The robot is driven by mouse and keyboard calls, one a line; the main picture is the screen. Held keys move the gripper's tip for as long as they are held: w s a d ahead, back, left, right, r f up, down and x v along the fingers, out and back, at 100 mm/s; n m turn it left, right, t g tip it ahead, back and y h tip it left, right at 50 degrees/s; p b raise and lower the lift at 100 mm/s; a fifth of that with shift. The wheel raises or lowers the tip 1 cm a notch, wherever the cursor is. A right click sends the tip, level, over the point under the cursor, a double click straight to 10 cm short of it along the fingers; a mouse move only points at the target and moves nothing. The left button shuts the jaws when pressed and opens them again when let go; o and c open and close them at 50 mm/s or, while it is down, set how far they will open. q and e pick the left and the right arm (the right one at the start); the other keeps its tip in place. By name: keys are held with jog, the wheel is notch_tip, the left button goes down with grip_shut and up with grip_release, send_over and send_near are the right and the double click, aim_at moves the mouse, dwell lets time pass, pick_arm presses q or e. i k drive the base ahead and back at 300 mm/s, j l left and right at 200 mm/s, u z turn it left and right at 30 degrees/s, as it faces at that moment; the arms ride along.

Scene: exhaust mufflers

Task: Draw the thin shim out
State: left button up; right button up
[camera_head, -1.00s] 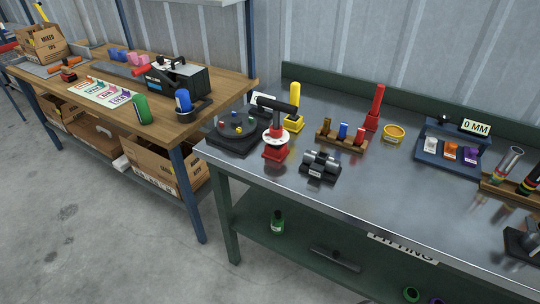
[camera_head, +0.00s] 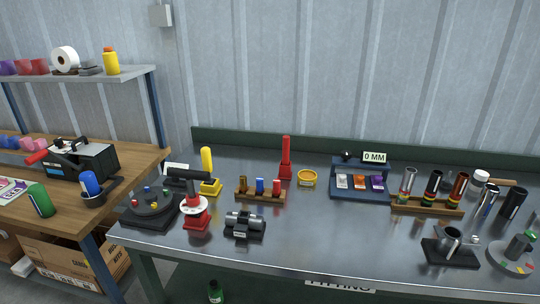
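A blue stand (camera_head: 347,192) sits toward the back of the metal bench, with a small "0 MM" display (camera_head: 374,157) on its upper part. Three small labelled pieces lie in a row on it: a white one (camera_head: 343,181), an orange one (camera_head: 360,182) and a purple one (camera_head: 377,182). They may be the shims, but their labels are too small to read and I cannot tell which is thin. Neither of my grippers shows in the head view.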

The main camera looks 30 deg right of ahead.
aim_at(342, 178)
jog(key=z, duration=1.4)
